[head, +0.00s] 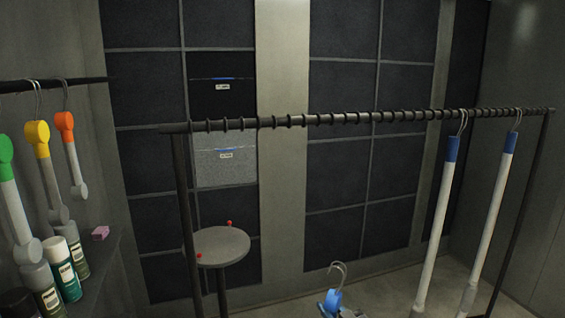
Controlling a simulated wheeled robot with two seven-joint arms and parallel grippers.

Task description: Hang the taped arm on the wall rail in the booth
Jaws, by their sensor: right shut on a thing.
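A hook with a blue piece below it (333,299) shows at the bottom edge, right of centre; I take it for the top of a taped arm, whose lower part is out of the frame. My right gripper (344,312) is barely in view there, shut on it. Two white arms with blue tape at the top, one (435,225) and another (492,220), hang by hooks from the right part of a dark ringed rail (340,117). A second dark rail (55,84) is at the left wall. My left gripper is not in view.
Arms with green (6,165), yellow (38,138) and orange (65,126) ends hang at the left. Spray cans (62,270) and a pink block (100,233) sit on a shelf below. A round stand (222,248) holds red-headed pins. The ringed rail's left and middle are free.

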